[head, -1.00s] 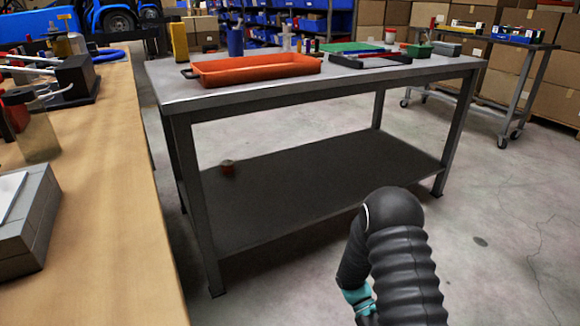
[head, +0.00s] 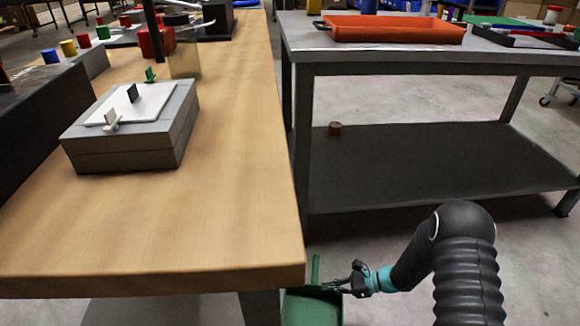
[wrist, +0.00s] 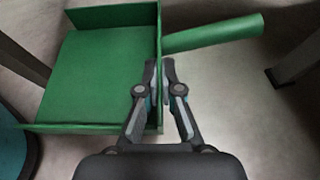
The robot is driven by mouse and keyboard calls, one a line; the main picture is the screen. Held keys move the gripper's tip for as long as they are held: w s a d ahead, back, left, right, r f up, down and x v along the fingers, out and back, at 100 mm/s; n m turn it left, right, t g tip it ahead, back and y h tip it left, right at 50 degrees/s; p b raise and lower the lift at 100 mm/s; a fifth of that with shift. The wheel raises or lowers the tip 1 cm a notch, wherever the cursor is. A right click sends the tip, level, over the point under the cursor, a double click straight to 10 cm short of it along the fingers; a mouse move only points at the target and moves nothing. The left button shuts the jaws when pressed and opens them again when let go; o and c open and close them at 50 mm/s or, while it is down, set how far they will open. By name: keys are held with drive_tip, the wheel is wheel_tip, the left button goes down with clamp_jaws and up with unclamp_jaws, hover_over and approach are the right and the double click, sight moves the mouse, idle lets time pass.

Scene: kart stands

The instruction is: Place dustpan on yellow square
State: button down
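The green dustpan (head: 312,308) shows at the bottom of the head view, beside the front corner of the wooden table and below its top. Its handle sticks up there. In the wrist view the dustpan (wrist: 100,75) fills the upper left, with its handle (wrist: 215,33) pointing right. My gripper (wrist: 161,68) is shut on the dustpan's side wall, one finger on each side of it, near the handle's base. My gripper also shows in the head view (head: 350,277). No yellow square is visible in these frames.
The wooden table (head: 225,215) fills the left, with a grey box (head: 135,150) on it. A metal table (head: 400,65) at the right holds an orange tray (head: 395,30). A small can (head: 335,128) stands on its lower shelf (head: 450,165). Grey floor lies between the tables.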

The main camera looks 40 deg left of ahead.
drive_tip(key=w+a+f+m+t+b, duration=0.1)
drive_tip(key=w+a+f+m+t, duration=0.1)
drive_tip(key=w+a+f, duration=0.2)
drive_tip(key=w+a+f+m+t+y, duration=0.1)
drive_tip(key=w+a+f+m+t, duration=0.1)
drive_tip(key=w+a+f+t, duration=0.1)
drive_tip(key=w+a+f+m+t+b, duration=0.1)
drive_tip(key=w+a+f+m+t, duration=0.1)
drive_tip(key=w+a+f, duration=0.3)
drive_tip(key=shift+w+a+f+m+y+b, duration=0.2)
drive_tip(key=shift+w+a+m+y+b, duration=0.1)
drive_tip(key=shift+w+a, duration=0.55)
drive_tip(key=shift+s+a+f, duration=0.15)
drive_tip(key=shift+f, duration=1.85)
drive_tip(key=shift+f+b, duration=0.2)
drive_tip(key=shift+b, duration=0.3)
drive_tip(key=c, duration=1.3)
unclamp_jaws()
drive_tip(key=shift+r, duration=0.1)
drive_tip(key=shift+r+p, duration=0.15)
drive_tip(key=shift+p, duration=0.15)
drive_tip(key=p+v, duration=0.1)
drive_tip(key=v, duration=1.1)
drive_tip(key=shift+s, duration=0.15)
